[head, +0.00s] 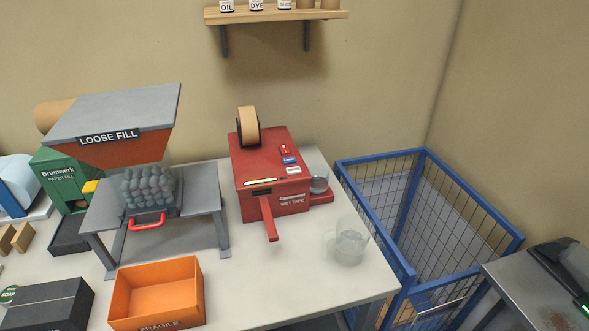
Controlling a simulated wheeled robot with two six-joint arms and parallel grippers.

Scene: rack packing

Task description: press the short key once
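A red wet tape machine (250,175) stands on the white table, with a roll of brown tape (249,127) on its top. On its right side are small keys in a column: a red one (285,149), a blue one (290,161) and a whitish one (293,170). Their lettering is too small to read, so I cannot tell which is the short key. A red lever (269,219) sticks out at the front. Neither of my grippers is in view.
A clear jar (351,246) stands right of the machine. An orange fragile box (158,289) is in front, and a grey loose fill hopper (115,118) with stand is left. A blue wire cage (400,262) is beyond the right table edge. The tabletop before the machine is clear.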

